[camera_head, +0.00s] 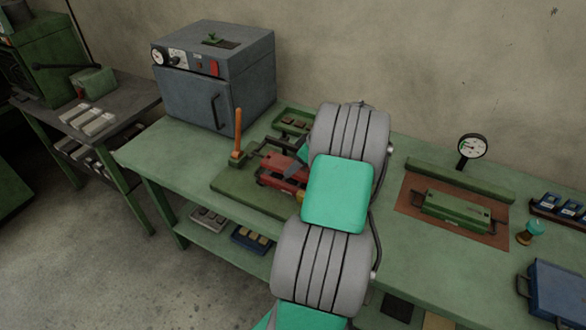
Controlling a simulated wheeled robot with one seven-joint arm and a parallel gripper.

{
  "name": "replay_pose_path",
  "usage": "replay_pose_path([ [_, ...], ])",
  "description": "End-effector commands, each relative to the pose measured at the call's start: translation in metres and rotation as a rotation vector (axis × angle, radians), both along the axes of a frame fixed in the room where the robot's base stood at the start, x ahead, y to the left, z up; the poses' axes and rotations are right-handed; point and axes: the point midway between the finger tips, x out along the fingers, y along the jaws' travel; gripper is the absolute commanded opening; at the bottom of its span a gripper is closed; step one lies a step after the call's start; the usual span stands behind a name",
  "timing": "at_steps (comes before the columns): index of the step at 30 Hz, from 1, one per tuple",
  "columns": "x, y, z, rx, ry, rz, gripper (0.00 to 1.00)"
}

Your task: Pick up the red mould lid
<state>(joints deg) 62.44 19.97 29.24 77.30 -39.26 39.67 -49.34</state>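A red block-like part (277,163), which looks like the red mould lid, is on a green base board (232,187) left of my arm. Its right end is hidden by my arm. A second red bar shows just below it, and I cannot tell if the two are one piece. A dark bar handle sticks out at its upper left. My gripper (296,170) shows only as a grey wedge over the right part of the red piece. Most of it is behind my arm, so its opening and any contact are hidden.
An upright orange lever (238,134) stands left of the red part. A grey oven (216,80) stands behind it. A small green tray (293,121) lies behind. A green mould (452,206) with handles sits on a brown mat at right, near a dial gauge (472,147).

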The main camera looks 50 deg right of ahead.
Motion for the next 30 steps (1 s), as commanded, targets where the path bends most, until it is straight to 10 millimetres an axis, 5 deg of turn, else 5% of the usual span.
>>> replay_pose_path([
  [11,0.000,0.001,0.000,0.002,0.000,0.001,0.00],
  [30,0.001,-0.002,0.017,-0.006,-0.004,0.000,0.00],
])
